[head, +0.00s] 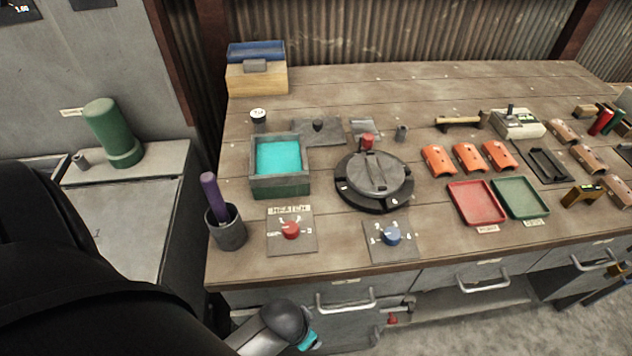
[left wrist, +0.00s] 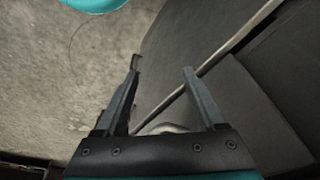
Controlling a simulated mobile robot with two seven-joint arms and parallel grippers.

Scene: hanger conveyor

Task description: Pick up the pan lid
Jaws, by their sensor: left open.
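A flat grey square plate with a dark knob (head: 317,128), which looks like the pan lid, lies on the workbench behind the square pan. The pan (head: 280,180) is an open dark box holding teal liquid; the lid is off it. My left gripper shows in the left wrist view (left wrist: 162,70), with its two fingers apart and nothing between them. It points down past a grey panel and rod toward the floor, away from the lid, which is not in that view. In the head view, only parts of my left arm show at the bottom left. My right gripper is not in view.
A round grey disc on a black base (head: 375,175) sits right of the pan. Near the front are a red-knob plate (head: 290,231), a blue-knob plate (head: 391,236) and a cup with a purple handle (head: 226,225). A blue-topped box (head: 257,75) stands behind.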

